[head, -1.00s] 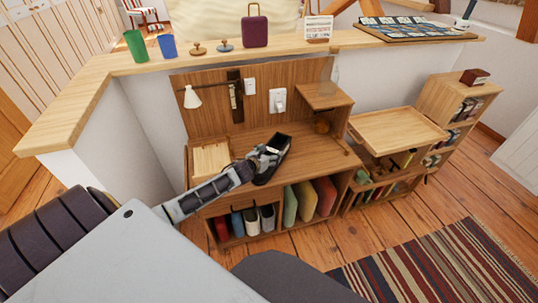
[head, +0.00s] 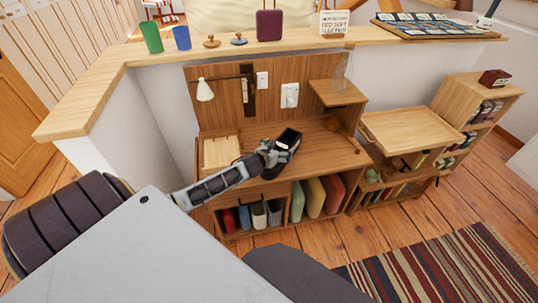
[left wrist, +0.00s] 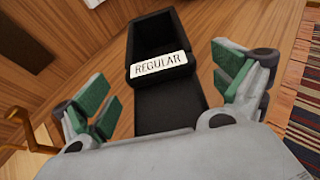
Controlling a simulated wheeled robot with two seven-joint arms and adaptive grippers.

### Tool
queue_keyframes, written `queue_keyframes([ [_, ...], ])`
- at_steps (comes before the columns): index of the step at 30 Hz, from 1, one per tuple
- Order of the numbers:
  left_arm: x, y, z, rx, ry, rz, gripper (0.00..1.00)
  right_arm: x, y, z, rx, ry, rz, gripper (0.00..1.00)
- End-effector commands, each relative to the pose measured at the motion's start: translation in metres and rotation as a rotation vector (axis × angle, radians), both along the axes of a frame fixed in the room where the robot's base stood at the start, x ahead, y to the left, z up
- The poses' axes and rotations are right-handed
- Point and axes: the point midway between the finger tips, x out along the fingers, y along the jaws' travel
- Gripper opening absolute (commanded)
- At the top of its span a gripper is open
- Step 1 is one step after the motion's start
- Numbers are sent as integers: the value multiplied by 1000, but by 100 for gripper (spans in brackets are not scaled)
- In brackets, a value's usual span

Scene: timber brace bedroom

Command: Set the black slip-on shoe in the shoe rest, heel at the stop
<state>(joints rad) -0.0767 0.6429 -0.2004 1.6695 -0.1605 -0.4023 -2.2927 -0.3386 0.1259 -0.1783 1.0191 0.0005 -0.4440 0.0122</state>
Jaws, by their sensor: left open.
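The black slip-on shoe (head: 290,137) is on the wooden desk, partly hidden by my left gripper in the head view. In the left wrist view, a black shoe-like shape (left wrist: 165,108) with a hollow far end and a white "REGULAR" label (left wrist: 158,65) lies between the fingers. My left gripper (head: 270,155) is at the shoe; its green-padded fingers, also in the left wrist view (left wrist: 165,92), are spread on both sides with gaps visible. I cannot make out a separate shoe rest for certain. My right gripper is out of view.
A light wooden box (head: 220,152) stands left of the shoe on the desk (head: 325,155). A lamp (head: 204,90) hangs above it. A raised shelf (head: 337,93) bounds the desk's right. Folders and bottles fill the compartments below. The desk is clear right of the shoe.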

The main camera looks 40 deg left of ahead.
Motion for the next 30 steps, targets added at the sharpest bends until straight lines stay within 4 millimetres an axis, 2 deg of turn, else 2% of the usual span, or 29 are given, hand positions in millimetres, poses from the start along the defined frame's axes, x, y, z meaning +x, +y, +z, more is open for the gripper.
queue_keyframes([
  [16, -38, -3, 16, 2, 0, -1, 96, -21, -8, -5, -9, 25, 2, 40],
  [30, -71, -6, 29, 0, 1, -1, 96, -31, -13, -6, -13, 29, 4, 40],
])
